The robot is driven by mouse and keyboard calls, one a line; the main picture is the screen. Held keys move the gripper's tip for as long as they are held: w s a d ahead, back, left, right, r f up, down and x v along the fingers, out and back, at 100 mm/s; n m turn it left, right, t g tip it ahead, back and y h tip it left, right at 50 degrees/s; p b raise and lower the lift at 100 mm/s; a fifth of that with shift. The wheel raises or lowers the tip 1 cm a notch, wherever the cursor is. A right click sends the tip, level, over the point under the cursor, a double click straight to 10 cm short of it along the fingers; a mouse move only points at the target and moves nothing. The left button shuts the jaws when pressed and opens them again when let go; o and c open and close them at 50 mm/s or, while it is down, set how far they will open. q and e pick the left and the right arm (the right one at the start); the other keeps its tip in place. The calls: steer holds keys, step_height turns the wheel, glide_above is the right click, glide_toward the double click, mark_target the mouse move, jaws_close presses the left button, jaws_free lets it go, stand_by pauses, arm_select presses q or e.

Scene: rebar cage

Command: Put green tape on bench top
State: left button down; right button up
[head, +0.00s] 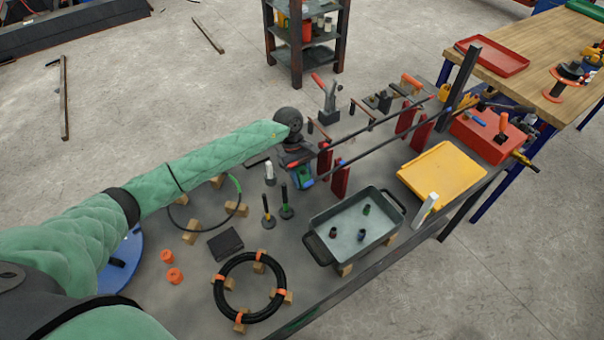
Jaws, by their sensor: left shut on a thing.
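My left arm reaches in from the left over the dark grey bench top (205,285). My left gripper (300,172) is at the near ends of two long rods. My right gripper is not in view.
Rods (385,138) rest on red supports (341,181). A grey tray (350,223) with small pieces, a yellow tray (442,173), a black coil (222,303) and a red toolbox (487,137) crowd the bench. A wooden-topped bench (530,45) stands at upper right.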

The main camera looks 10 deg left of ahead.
arm_select(q)
steer(key=shift+f, duration=0.15)
stand_by(0.4)
steer(key=c, duration=1)
jaws_free()
steer(key=shift+o, duration=0.2)
